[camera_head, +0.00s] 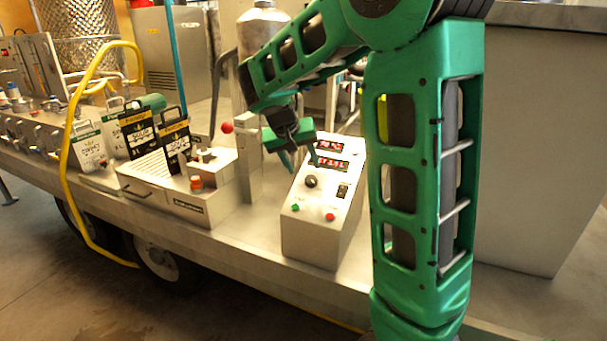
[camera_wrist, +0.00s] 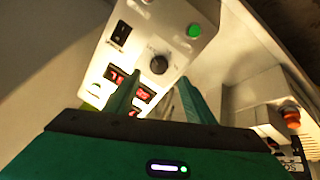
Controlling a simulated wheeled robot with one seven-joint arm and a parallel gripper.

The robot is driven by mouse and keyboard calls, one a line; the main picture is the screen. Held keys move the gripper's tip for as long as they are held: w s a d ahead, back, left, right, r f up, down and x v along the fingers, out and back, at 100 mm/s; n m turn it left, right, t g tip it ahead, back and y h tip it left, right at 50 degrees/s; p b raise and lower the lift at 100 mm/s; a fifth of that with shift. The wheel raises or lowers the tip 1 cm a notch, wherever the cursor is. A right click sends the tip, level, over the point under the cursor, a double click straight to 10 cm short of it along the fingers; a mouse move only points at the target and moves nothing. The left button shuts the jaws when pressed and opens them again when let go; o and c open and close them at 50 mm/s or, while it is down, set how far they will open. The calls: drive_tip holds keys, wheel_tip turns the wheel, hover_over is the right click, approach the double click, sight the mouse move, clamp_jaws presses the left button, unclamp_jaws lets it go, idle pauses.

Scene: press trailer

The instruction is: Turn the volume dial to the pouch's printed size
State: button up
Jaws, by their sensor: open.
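The volume dial is a black round knob (camera_head: 311,181) on the sloped face of a white control box (camera_head: 304,240). It also shows in the wrist view (camera_wrist: 159,64), beyond my fingertips and apart from them. Red digital displays (camera_head: 329,146) sit above the knob; their digits are too blurred to read surely. My gripper (camera_head: 300,160) is open and empty above the box's upper part. In the wrist view its two green fingers (camera_wrist: 158,88) stand apart, one partly covering the displays. Several pouches with black or green tops, one of them a pouch (camera_head: 137,130), stand at the left; their printed size is not legible.
The box also has a black switch (camera_head: 342,191), a green button (camera_head: 295,207) and a red button (camera_head: 330,217). A filling machine with a red ball lever (camera_head: 227,127) stands left of it. A yellow hose (camera_head: 65,165) hangs over the trailer edge.

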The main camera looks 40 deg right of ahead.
drive_tip(key=v, duration=0.3)
drive_tip(key=shift+r, duration=0.1)
idle(0.4)
drive_tip(key=s+a+f+g+y, duration=0.1)
drive_tip(key=s+a+f+y, duration=0.1)
drive_tip(key=s, duration=1.4)
drive_tip(key=s+a+f+g+y, duration=0.1)
drive_tip(key=s+f+y, duration=0.3)
drive_tip(key=s, duration=1.2)
wheel_tip(320, 180, down, 2)
drive_tip(key=shift+s+a+f+g, duration=0.1)
drive_tip(key=shift+s+a+g, duration=0.3)
drive_tip(key=shift+a, duration=0.3)
drive_tip(key=shift+w, duration=0.1)
